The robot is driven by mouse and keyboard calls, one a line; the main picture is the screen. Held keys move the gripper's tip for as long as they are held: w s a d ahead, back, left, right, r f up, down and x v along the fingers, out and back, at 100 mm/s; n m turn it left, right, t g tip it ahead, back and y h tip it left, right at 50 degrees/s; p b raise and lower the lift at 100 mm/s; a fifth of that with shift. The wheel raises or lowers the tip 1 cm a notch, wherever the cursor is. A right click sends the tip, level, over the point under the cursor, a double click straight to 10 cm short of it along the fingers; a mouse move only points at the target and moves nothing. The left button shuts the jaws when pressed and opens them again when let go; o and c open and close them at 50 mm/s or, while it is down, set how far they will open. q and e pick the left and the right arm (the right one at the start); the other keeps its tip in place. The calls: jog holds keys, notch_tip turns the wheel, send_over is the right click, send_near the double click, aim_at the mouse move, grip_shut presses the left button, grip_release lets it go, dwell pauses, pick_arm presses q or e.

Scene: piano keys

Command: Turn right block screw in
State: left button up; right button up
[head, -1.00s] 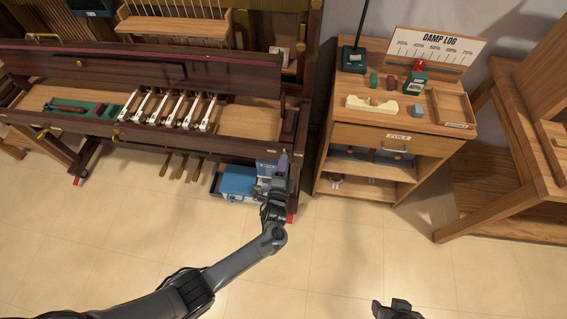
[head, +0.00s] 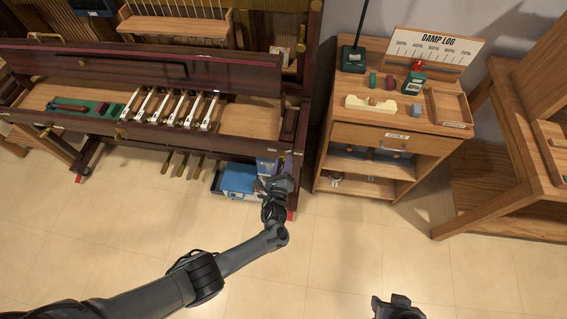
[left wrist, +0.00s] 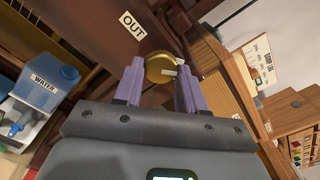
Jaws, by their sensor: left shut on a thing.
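The right block screw, a round brass knob (left wrist: 161,68) with a pale mark on its face, sits on the dark wood of the piano in the left wrist view. My left gripper (left wrist: 155,88) has its two purple fingers on either side of the knob and is shut on it. In the head view, my left gripper (head: 284,168) is at the right end of the piano (head: 180,60), and it hides the screw there. My right gripper (head: 398,306) shows only in part at the bottom edge, away from the piano.
An "OUT" label (left wrist: 132,25) is on the wood beside the knob. A blue water container (head: 238,181) stands below, left of my left gripper. A wooden cabinet (head: 388,135) with small items on top stands to the right. The floor in front is clear.

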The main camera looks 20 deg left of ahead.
pick_arm(q)
jog(key=m, duration=0.4)
jog(key=shift+m, duration=0.3)
jog(key=shift+a+m, duration=0.15)
jog(key=shift+m, duration=1.45)
jog(key=o, duration=1)
jog(key=shift+s+p, duration=0.1)
jog(key=shift+p, duration=0.2)
